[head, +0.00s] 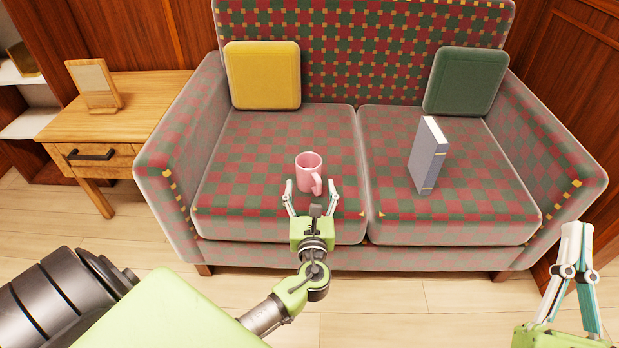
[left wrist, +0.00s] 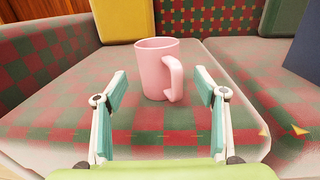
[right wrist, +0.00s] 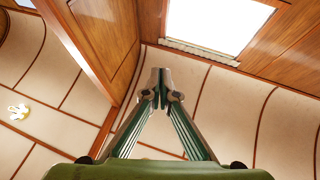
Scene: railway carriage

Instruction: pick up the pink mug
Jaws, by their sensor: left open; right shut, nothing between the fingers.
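The pink mug (head: 308,171) stands upright on the left seat cushion of the sofa, its handle toward the front right. It also shows in the left wrist view (left wrist: 156,70), centred beyond the fingers, with the handle on its right side. My left gripper (head: 311,190) is open just in front of the mug, one finger to each side, with nothing between the fingertips. My right gripper (head: 577,228) is shut and empty, raised at the lower right of the head view. In the right wrist view its fingertips (right wrist: 161,75) meet, pointing up at the ceiling.
A grey-blue book (head: 427,156) stands upright on the right cushion. A yellow pillow (head: 262,75) and a green pillow (head: 465,82) lean on the backrest. A wooden side table (head: 140,100) with a frame stands left of the sofa. The seat around the mug is clear.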

